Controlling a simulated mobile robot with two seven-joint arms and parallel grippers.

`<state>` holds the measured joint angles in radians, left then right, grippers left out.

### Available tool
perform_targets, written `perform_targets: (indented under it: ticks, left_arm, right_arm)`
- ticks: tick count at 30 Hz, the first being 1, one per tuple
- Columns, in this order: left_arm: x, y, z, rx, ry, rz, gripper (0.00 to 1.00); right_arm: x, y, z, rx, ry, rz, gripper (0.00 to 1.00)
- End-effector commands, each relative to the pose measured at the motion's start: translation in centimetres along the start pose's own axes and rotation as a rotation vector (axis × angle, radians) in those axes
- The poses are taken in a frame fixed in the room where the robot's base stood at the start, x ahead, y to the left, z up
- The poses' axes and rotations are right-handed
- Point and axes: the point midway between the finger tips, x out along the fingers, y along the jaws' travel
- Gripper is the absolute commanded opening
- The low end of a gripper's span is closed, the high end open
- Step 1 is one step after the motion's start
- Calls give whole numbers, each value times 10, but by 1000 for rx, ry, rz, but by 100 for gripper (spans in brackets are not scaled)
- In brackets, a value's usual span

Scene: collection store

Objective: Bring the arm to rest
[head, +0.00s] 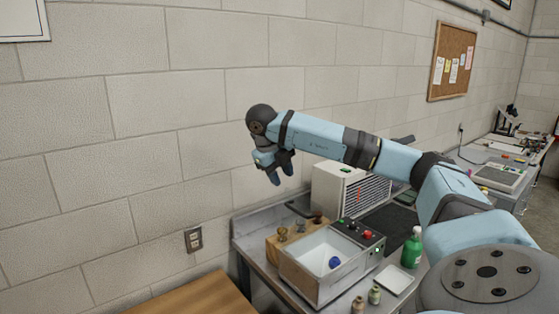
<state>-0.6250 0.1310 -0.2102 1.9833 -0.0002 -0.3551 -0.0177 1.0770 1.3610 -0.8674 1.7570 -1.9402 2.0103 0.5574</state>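My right arm, light blue with dark joints, comes in from the lower right and reaches left across the view. Its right gripper (281,178) hangs from the dark wrist, pointing down, in front of the block wall. Its two fingers look apart, with nothing seen between them. In the picture it is above and left of the white basin unit, clear of it. My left gripper is not in view.
A bench holds a basin unit (315,287) with a blue ball (334,262) inside, a white vented box (327,190), a green bottle (412,247), small bottles (375,294) and a white tray (395,279). A wooden table (196,302) stands lower left.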

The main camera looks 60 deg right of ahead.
Motion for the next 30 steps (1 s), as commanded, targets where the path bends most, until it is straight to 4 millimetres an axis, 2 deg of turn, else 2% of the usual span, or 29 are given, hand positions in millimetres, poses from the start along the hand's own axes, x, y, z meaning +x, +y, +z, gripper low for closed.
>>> perform_targets:
  ticks: [1,4,14,24,27,29,30]
  left_arm:
    - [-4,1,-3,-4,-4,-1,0]
    - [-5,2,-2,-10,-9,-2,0]
    - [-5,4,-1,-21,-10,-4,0]
    - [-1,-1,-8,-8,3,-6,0]
    - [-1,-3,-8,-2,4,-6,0]
    - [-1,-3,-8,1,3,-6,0]
    - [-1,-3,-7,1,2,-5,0]
  right_arm:
    - [-7,-1,0,0,-1,0,37]
    - [-11,0,0,0,0,0,37]
    - [-10,0,0,0,1,0,37]
    - [-10,2,0,-3,1,2,37]
    - [-4,17,2,-38,-1,35,37]
    - [3,40,4,-86,-5,87,37]
    - [10,61,5,-127,-6,136,37]
